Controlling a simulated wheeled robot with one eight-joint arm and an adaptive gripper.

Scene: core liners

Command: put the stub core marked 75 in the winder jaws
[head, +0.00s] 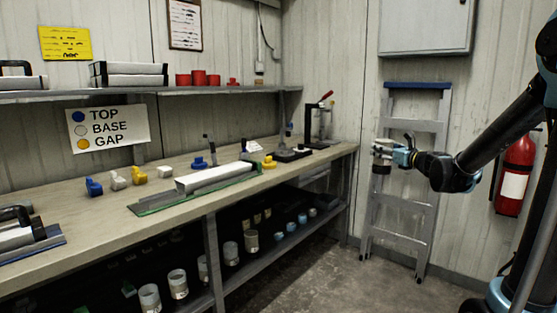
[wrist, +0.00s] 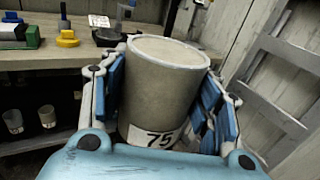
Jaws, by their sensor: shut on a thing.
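The stub core (wrist: 160,95) is a grey-beige cylinder with a white label reading 75 on its side. It stands roughly upright between the blue-padded fingers of my gripper (wrist: 165,80) in the wrist view. My gripper is shut on it. In the head view my gripper (head: 384,151) is in the air right of the bench's far end, in front of the ladder. At that end of the bench stand a black-based device with a thin post (head: 285,155) and a stand with a red lever (head: 322,122). I cannot tell which holds the winder jaws.
The long bench (head: 110,228) carries blue, white and yellow blocks and a grey trough (head: 215,176) on a green base. Several cylinders stand on the lower shelf (head: 262,275). A ladder (head: 400,205) leans on the wall, and a fire extinguisher (head: 515,178) hangs at right.

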